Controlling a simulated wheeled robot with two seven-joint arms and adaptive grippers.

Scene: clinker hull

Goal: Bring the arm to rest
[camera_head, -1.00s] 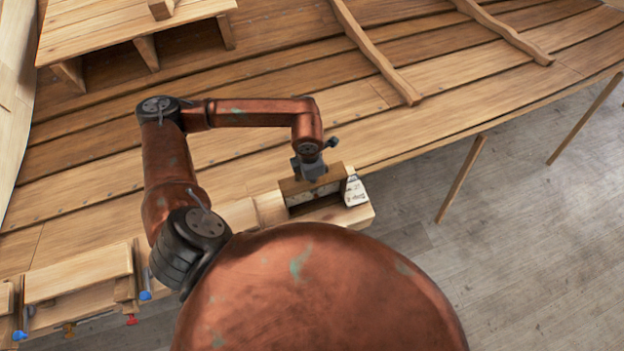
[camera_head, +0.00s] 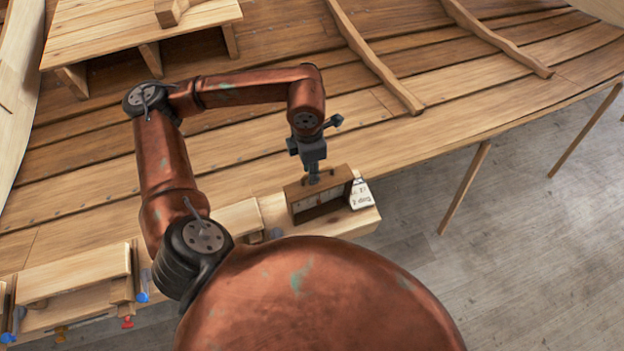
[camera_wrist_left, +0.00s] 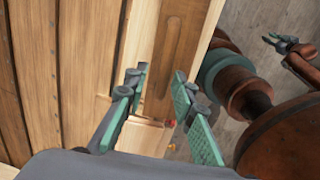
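Nothing is visibly clamped. I cannot tell whether the fingertips touch the box. My left arm (camera_head: 165,165) reaches up and bends over to the right. My right gripper (camera_wrist_left: 281,43) shows small at the top right of the left wrist view, its fingers apart; the head view does not show it.
A white tag-like piece (camera_head: 361,195) with writing stands at the box's right end. The box rests on a pale bench (camera_head: 357,222) beside the planked hull (camera_head: 240,150). Blue- and red-tipped clamps hang at the lower left. Grey floor (camera_head: 530,240) is open at right.

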